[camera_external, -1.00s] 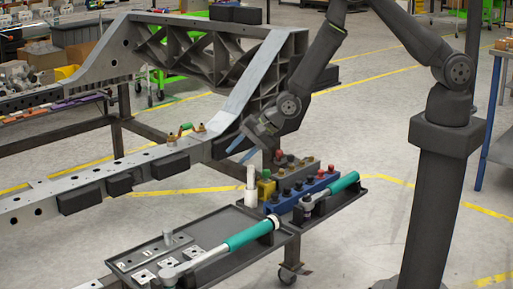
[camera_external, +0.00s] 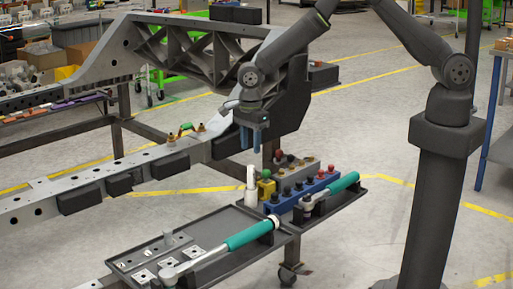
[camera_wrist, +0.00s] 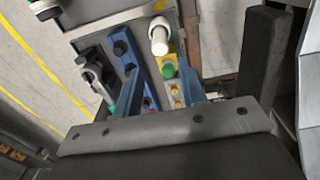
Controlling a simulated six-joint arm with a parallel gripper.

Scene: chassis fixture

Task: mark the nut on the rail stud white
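Two brass-coloured nuts on studs stand on top of the grey rail (camera_external: 135,163), one nearer (camera_external: 171,138) and one farther (camera_external: 200,128). They are too small to tell whether either bears a white mark. A white marker (camera_external: 251,186) stands upright at the tray's edge beside a yellow block; it also shows in the wrist view (camera_wrist: 158,38). My gripper (camera_external: 250,147) points down, above the marker in the picture and right of the nuts. Its blue fingers are apart and empty, and show in the wrist view too (camera_wrist: 160,95).
A blue socket rack (camera_external: 300,195) and green-topped yellow block (camera_external: 266,186) stand beside the marker. A large teal-handled wrench (camera_external: 235,240) lies across the dark tray (camera_external: 213,228). A small green-and-red item (camera_external: 186,128) sits between the nuts. The tall frame bracket (camera_external: 225,70) rises behind.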

